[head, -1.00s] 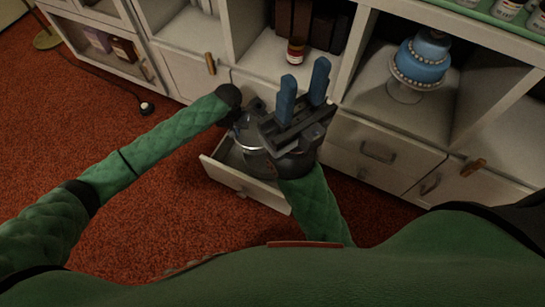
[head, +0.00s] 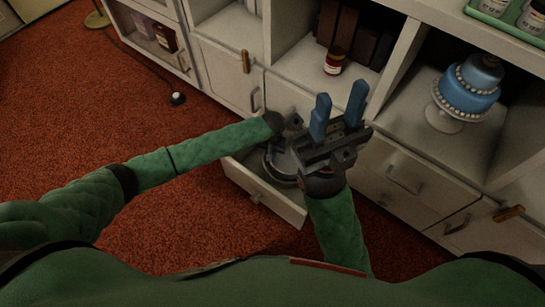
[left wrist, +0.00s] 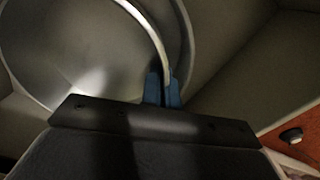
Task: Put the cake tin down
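The cake tin (head: 279,162), a round grey metal tin, shows in the head view at the open drawer (head: 262,196), partly hidden by my right gripper. I cannot tell whether it touches the drawer bottom. My left gripper's blue fingers (left wrist: 164,88) are closed on the tin's thin wall, with the tin's shiny inside (left wrist: 75,50) to the left in the left wrist view. In the head view the left fingers are hidden. My right gripper (head: 341,100) is open and empty, its two blue fingers pointing up, in front of the cabinet and right of the tin.
The white cabinet has shelves above the drawer. A blue tiered cake (head: 470,88) stands on a white stand (head: 443,120) at the right. A small red jar (head: 334,62) stands on the middle shelf. The red carpet (head: 120,95) is mostly clear at left.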

